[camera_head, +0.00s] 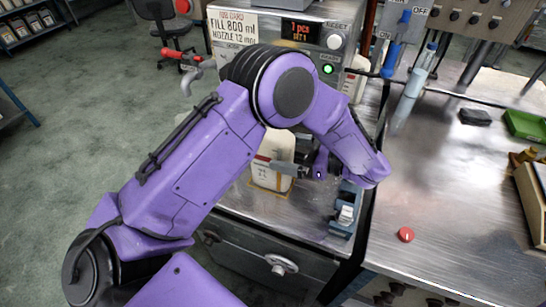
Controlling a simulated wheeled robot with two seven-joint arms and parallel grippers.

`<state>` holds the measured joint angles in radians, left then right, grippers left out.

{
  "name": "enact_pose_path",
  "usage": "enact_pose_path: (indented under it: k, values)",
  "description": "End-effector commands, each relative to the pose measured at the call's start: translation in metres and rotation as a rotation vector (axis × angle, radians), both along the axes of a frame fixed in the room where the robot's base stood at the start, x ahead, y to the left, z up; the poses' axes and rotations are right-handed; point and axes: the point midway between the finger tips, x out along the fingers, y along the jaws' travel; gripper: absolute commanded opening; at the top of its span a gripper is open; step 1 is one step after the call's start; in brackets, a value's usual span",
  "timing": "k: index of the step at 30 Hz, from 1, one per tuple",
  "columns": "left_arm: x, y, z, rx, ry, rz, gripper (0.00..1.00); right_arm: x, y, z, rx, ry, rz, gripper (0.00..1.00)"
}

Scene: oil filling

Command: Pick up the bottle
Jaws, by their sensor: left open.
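A white bottle (268,172) with a label stands upright on the metal bench, beneath the filling machine (285,35). My purple left arm reaches over it and hides its upper right part. My left gripper (290,168) is open at the bottle's right side, with a grey finger overlapping the bottle; whether it touches the bottle is hard to tell. My right gripper is not in view.
A blue fixture (345,208) with a pale part sits right of the bottle. A red cap (406,234) lies on the right bench (440,190). A clear bottle (421,70), a green tray (526,125) and a dark block (475,116) stand farther back. The right bench's middle is clear.

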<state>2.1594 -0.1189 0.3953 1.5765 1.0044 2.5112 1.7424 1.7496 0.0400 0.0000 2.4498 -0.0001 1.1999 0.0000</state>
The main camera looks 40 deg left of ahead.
Motion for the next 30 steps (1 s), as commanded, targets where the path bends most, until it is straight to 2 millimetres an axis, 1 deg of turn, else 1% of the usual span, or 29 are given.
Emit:
enact_pose_path:
  k: [1, 4, 6, 11, 12, 14, 15, 17, 18, 21, 30]
  values:
    - [-0.004, 0.009, 0.006, -0.002, 0.004, 0.004, 0.97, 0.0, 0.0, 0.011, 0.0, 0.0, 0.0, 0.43]
    - [-0.007, 0.022, 0.001, -0.002, 0.002, 0.005, 0.97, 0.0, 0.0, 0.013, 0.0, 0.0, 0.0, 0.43]
    - [-0.008, 0.026, -0.001, -0.001, 0.0, 0.004, 0.97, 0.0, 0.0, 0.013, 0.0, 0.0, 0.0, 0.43]
    - [-0.008, 0.027, -0.003, 0.0, -0.001, 0.003, 0.97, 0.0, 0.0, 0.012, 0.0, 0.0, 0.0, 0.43]
    - [-0.008, 0.027, -0.003, 0.0, -0.001, 0.003, 0.93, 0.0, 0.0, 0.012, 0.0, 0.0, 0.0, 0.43]
    - [-0.008, 0.026, -0.003, 0.0, -0.001, 0.003, 0.74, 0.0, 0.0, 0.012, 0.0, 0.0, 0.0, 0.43]
    - [-0.008, 0.026, -0.003, 0.0, -0.001, 0.003, 0.61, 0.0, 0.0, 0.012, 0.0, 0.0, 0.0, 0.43]
    - [-0.008, 0.026, -0.003, 0.0, -0.001, 0.003, 0.41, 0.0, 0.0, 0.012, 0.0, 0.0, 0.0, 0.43]
    - [-0.008, 0.026, -0.003, 0.0, -0.001, 0.003, 0.28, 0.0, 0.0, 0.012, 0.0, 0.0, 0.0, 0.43]
    - [-0.007, 0.026, -0.002, 0.0, -0.001, 0.003, 0.0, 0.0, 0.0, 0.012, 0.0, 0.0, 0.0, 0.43]
    - [-0.007, 0.026, -0.002, 0.001, -0.002, 0.003, 0.0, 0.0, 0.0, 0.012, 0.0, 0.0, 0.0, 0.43]
